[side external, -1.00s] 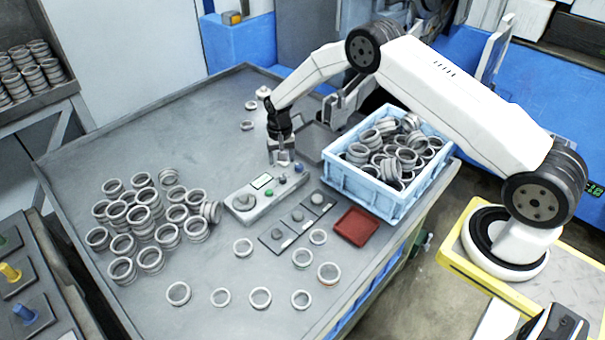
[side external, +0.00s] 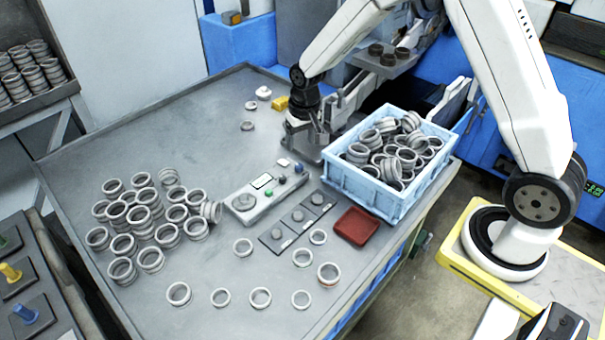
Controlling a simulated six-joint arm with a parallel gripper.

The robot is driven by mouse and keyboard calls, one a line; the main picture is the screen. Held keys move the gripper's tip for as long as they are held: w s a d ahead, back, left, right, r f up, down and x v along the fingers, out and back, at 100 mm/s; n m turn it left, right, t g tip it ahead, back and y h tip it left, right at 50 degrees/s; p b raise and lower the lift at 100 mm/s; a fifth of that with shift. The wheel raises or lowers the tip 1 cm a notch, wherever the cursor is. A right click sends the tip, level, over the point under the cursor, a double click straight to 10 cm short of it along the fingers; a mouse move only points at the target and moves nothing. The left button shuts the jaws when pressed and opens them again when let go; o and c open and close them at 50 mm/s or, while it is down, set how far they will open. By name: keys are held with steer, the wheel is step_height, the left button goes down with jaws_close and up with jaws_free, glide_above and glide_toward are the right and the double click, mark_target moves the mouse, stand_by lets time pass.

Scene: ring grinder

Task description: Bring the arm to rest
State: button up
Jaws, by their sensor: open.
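My gripper (side external: 306,150) hangs over the grey table (side external: 215,130), left of the blue crate and behind the control panel. Its jaws are open and I see nothing between them. The fingertips are small and partly blend with the metal parts behind them. My arm is bent, its elbow out of the top of the picture, and comes down to the wrist from the upper right.
The blue crate (side external: 362,201) full of metal rings stands close right of my gripper. The control panel (side external: 265,192), ring stacks (side external: 140,220), loose rings (side external: 260,297) and a red tray (side external: 357,227) lie in front. A yellow block (side external: 281,104) is behind. The table's left back is clear.

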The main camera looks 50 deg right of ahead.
steer(key=s+a+r+n, duration=0.1)
steer(key=s+r, duration=0.1)
steer(key=s, duration=0.7)
steer(key=s+a+r+n+t, duration=0.1)
steer(key=s+r+n, duration=0.1)
steer(key=s, duration=0.7)
steer(key=shift+s+r, duration=0.15)
steer(key=shift+r, duration=0.65)
